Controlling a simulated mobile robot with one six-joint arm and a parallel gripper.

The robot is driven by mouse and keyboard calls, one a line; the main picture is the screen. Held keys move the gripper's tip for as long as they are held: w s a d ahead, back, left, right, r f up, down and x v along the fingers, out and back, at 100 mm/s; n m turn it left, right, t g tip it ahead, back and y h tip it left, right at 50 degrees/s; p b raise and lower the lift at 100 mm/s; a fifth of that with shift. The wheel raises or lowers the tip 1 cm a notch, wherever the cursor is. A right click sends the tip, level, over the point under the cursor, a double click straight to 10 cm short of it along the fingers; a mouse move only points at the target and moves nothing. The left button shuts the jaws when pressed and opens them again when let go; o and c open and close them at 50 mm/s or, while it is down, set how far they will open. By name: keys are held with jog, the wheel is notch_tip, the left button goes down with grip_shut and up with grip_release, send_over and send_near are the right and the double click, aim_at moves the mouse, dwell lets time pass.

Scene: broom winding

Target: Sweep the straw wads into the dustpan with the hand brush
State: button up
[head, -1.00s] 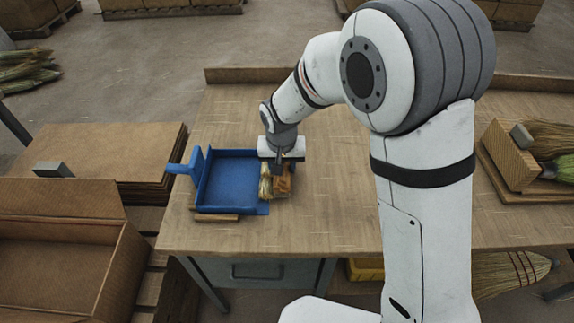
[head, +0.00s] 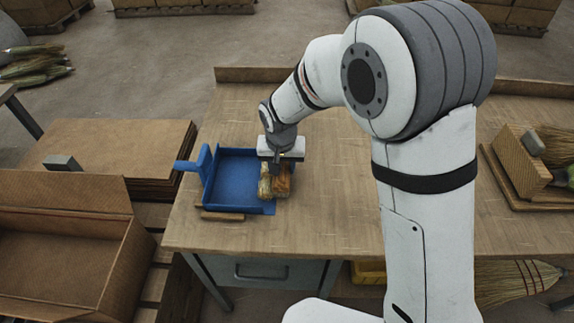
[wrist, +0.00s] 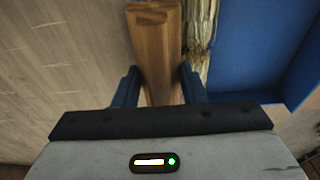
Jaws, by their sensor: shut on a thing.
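The blue dustpan (head: 238,178) lies on the workbench, its handle to the left and its open side to the right. My gripper (head: 278,163) is shut on the wooden hand brush (head: 283,181), low at the dustpan's open right edge. In the wrist view the brush's wooden body (wrist: 156,45) stands between the two blue fingers. Pale straw (wrist: 198,40) shows along its dustpan side. It also shows in the head view (head: 265,186); I cannot tell bristles from straw wads there. No separate wad is clear in the pan.
A wooden block (head: 221,215) lies at the dustpan's front edge. Cardboard sheets (head: 115,150) and an open box (head: 65,255) stand to the left. A tray with brooms (head: 520,165) is at the right. The bench (head: 335,200) right of the brush is clear.

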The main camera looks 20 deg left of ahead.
aim_at(262, 171)
jog(key=shift+s+a+r, duration=0.1)
jog(key=shift+s+a, duration=0.15)
jog(key=shift+a, duration=0.65)
jog(key=shift+s+a+f, duration=0.1)
jog(key=shift+s+a, duration=0.2)
jog(key=shift+a, duration=0.65)
jog(key=shift+s+a+r, duration=0.1)
jog(key=shift+s+a, duration=0.15)
jog(key=shift+a, duration=0.65)
jog(key=shift+r, duration=0.1)
jog(key=shift+w+d+r, duration=0.15)
jog(key=shift+d+r, duration=0.35)
jog(key=shift+d, duration=0.1)
notch_tip(262, 171, up, 6)
jog(key=p, duration=0.3)
jog(key=shift+p, duration=0.3)
